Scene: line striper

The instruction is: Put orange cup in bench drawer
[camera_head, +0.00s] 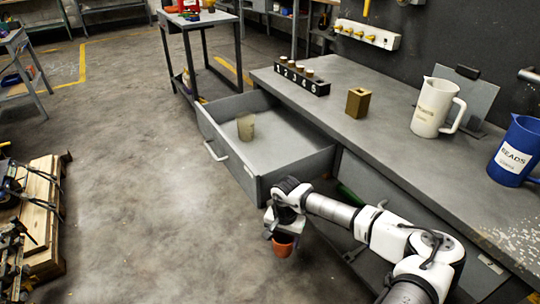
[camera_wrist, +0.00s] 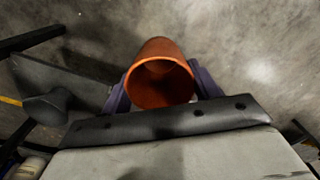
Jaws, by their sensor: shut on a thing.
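The orange cup (camera_head: 282,246) is held by my gripper (camera_head: 281,235), which is shut on it, low in front of the bench. In the wrist view the orange cup (camera_wrist: 161,75) sits between the two fingers of my gripper (camera_wrist: 161,88), its open mouth toward the camera. The bench drawer (camera_head: 285,147) is pulled open on the left side of the bench. A translucent tan cup (camera_head: 246,126) stands inside it. My gripper is outside the drawer, just beyond its near front corner.
The grey bench top (camera_head: 375,115) carries a numbered rack (camera_head: 301,80), a brass block (camera_head: 357,103), a white jug (camera_head: 436,107) and a blue jug (camera_head: 516,152). Most of the drawer floor is bare. A wooden pallet (camera_head: 45,210) lies far left. The floor between is clear.

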